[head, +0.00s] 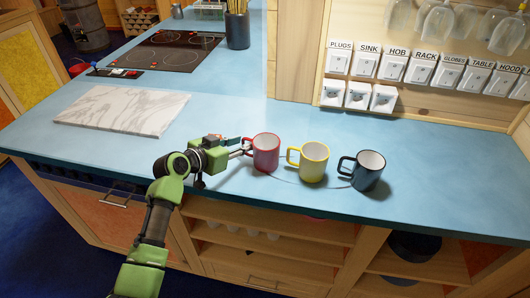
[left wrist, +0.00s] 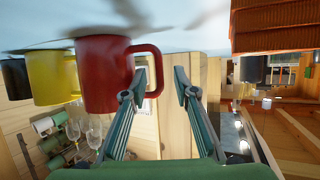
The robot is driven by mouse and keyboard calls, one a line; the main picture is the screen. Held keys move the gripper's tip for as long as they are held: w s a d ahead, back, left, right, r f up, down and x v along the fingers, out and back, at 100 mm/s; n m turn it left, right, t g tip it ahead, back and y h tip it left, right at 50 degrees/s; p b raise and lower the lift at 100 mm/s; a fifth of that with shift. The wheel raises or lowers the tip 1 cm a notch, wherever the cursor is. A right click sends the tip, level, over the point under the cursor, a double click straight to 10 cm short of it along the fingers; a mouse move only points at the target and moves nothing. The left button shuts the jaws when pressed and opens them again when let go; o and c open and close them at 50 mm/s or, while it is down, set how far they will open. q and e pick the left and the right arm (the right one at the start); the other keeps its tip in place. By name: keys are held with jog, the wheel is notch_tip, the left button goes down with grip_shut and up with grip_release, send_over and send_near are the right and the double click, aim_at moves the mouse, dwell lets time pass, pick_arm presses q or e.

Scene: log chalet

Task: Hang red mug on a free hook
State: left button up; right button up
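The red mug (head: 265,153) stands upright on the blue counter (head: 240,191), its handle to the left. My left gripper (head: 243,146) is at the handle side. In the left wrist view, which looks upside down, the red mug (left wrist: 104,75) is close on the left. Its handle reaches in between the tips of my left gripper (left wrist: 160,80), which stand apart. Whether a finger touches the handle I cannot tell. My right gripper is not in view. No hook can be made out.
A yellow mug (head: 313,163) and a dark blue mug (head: 368,171) stand to the right of the red one. A marble board (head: 122,110) lies at the left. Labelled switches (head: 393,68) and sockets are on the back wall. Glasses (head: 438,25) hang above them.

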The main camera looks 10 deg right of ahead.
pick_arm(q)
grip_shut()
jog(key=shift+r, duration=0.1)
jog(key=shift+r, duration=0.1)
